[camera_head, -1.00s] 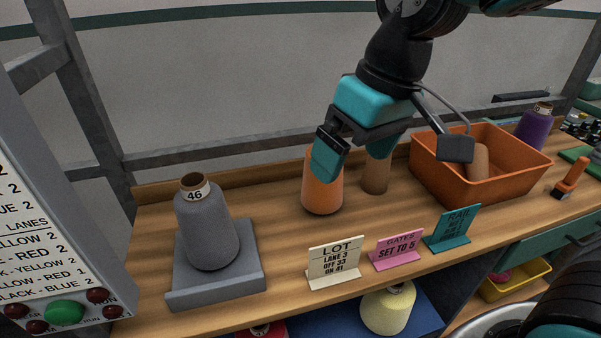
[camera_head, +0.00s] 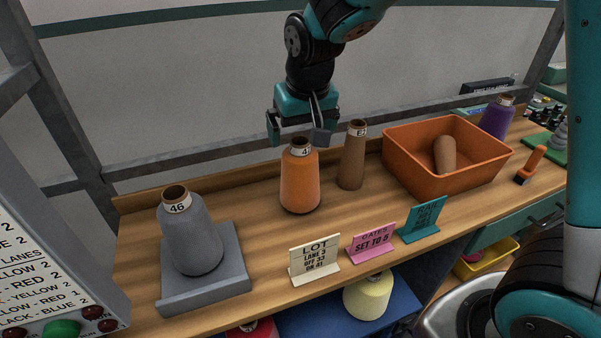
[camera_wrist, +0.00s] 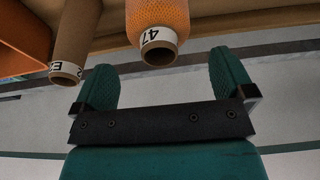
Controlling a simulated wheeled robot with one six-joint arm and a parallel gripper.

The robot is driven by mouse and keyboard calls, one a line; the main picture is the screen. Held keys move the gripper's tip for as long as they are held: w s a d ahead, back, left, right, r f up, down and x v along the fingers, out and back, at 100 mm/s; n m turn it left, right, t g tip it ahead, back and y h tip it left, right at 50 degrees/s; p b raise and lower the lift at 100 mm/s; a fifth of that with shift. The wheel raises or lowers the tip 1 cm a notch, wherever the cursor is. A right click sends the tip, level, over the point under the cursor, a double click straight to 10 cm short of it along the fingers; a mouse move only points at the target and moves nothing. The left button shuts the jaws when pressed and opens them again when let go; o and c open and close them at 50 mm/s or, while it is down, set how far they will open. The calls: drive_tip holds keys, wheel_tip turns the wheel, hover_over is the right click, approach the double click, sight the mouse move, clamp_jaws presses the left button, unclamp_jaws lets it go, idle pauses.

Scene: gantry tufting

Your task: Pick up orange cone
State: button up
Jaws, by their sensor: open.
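The orange cone (camera_head: 300,182) stands upright on the wooden bench, with a white number label near its brown top. It also shows in the wrist view (camera_wrist: 158,20), its top pointing toward the space between my fingers. My gripper (camera_head: 298,132) is open and empty, just above and behind the cone's top in the head view. In the wrist view its two teal fingers (camera_wrist: 164,78) are spread wide, with the cone's top near the gap between them. I cannot tell whether any finger touches the cone.
A brown cone (camera_head: 353,158) stands close on the right. An orange bin (camera_head: 470,183) holds a brown tube. A grey cone (camera_head: 192,240) sits on a grey stand at left. Lot (camera_head: 315,262), pink (camera_head: 371,243) and teal (camera_head: 421,220) signs line the front edge. A purple cone (camera_head: 496,118) stands far right.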

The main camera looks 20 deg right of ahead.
sight(300, 140)
drive_tip(key=shift+p+x, duration=1.2)
drive_tip(key=shift+x, duration=1.6)
drive_tip(key=shift+c, duration=0.2)
drive_tip(key=c, duration=1.1)
drive_tip(key=shift+r, duration=0.15)
